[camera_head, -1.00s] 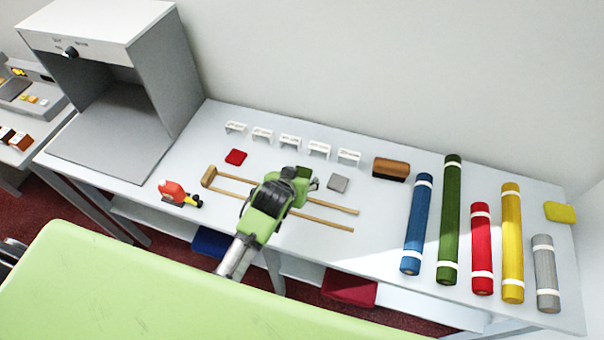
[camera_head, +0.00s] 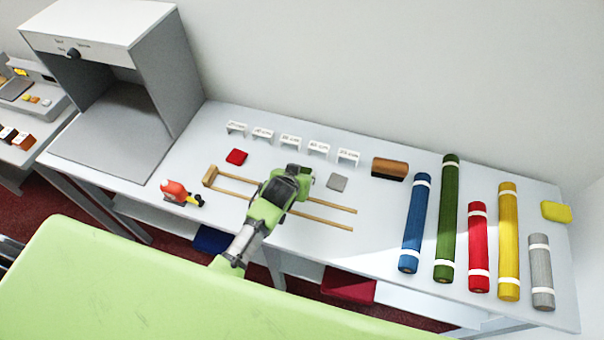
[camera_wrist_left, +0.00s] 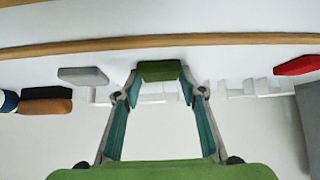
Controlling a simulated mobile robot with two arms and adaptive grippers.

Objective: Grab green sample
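The green sample (camera_wrist_left: 160,71) is a small flat dark green block between my left fingertips in the left wrist view. In the head view it shows at the far end of my left gripper (camera_head: 297,172), partly hidden. My left gripper (camera_wrist_left: 160,80) is shut on it, with a fingertip against each side. I cannot tell whether it is clear of the counter. The red sample (camera_head: 236,157) lies to the left and the grey sample (camera_head: 338,182) to the right. The yellow sample (camera_head: 556,212) lies at the far right. My right gripper is not in view.
A wooden slide with two rails (camera_head: 325,205) lies under my left arm. Several small white labelled stands (camera_head: 291,142) line the back. A brown block (camera_head: 390,168) and several coloured rolls (camera_head: 447,220) occupy the right. A grey open booth (camera_head: 110,130) stands left. An orange-red tool (camera_head: 175,191) lies near the front.

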